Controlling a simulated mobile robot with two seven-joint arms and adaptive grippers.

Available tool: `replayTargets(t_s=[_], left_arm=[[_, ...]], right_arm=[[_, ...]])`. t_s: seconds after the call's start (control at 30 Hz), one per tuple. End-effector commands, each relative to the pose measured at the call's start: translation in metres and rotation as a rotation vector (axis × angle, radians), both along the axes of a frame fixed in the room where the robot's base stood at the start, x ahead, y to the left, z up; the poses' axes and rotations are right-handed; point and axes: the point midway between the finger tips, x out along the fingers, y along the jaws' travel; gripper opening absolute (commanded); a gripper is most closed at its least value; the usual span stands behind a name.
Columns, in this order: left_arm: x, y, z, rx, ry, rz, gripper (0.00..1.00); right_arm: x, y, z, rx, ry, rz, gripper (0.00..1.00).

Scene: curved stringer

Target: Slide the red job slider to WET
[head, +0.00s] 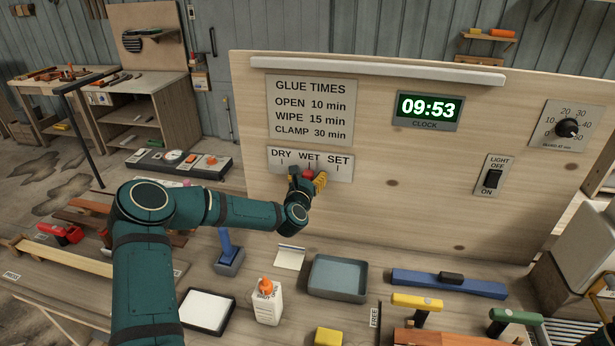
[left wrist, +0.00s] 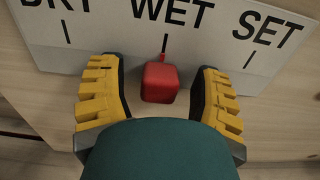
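The red job slider (left wrist: 160,82) is a small red block under the WET mark, its thin pointer in line with the WET tick in the left wrist view. It also shows in the head view (head: 309,174), partly hidden by the gripper. The label plate (head: 338,163) reads DRY, WET, SET from left to right. My left gripper (left wrist: 160,95) is open, with one yellow-padded finger on each side of the slider and a visible gap on both sides. In the head view the left gripper (head: 308,180) is at the plate.
A wooden panel (head: 420,210) stands upright behind the bench, with a clock (head: 428,110), a light switch (head: 493,178) and a dial (head: 567,128). A glue bottle (head: 266,303), a grey tray (head: 338,278) and several tools lie on the bench below.

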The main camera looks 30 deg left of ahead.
Motion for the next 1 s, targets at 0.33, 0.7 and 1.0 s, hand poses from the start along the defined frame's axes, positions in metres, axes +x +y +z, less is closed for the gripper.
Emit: replayTargets(t_s=[0.33, 0.7, 1.0], left_arm=[[-0.026, -0.006, -0.001, 0.0, 0.003, -0.001, 0.64], [-0.093, -0.022, -0.001, 0.001, 0.001, -0.001, 0.64], [-0.116, -0.028, 0.0, 0.0, 0.0, 0.0, 0.64]], right_arm=[[0.0, 0.0, 0.0, 0.0, 0.0, 0.0, 0.47], [0.0, 0.0, 0.0, 0.0, 0.0, 0.0, 0.47], [0.0, 0.0, 0.0, 0.0, 0.0, 0.0, 0.47]])
